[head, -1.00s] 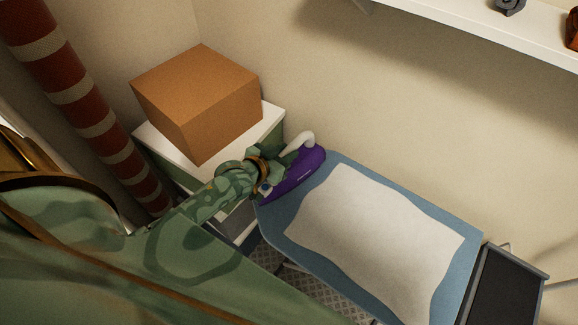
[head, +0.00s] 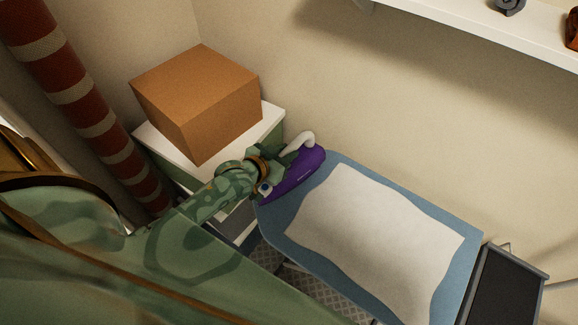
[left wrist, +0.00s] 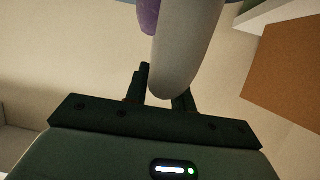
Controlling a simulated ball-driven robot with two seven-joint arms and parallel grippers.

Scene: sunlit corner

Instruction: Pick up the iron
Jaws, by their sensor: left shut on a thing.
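The purple iron (head: 299,177) with a pale handle is at the far left end of the blue ironing board (head: 340,164). My left gripper (head: 287,158) is at the iron's handle and shut on it. In the left wrist view the pale handle (left wrist: 186,50) stands between the two fingers of the left gripper (left wrist: 163,90), with a bit of purple body (left wrist: 148,17) beyond it. I cannot tell whether the iron touches the board. My right gripper is not in view.
A white cloth (head: 375,235) lies on the board. A brown box (head: 200,100) sits on a white-topped cabinet (head: 272,122) behind my left arm. A striped red column (head: 75,100) stands at the left. A white shelf (head: 470,22) is on the wall.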

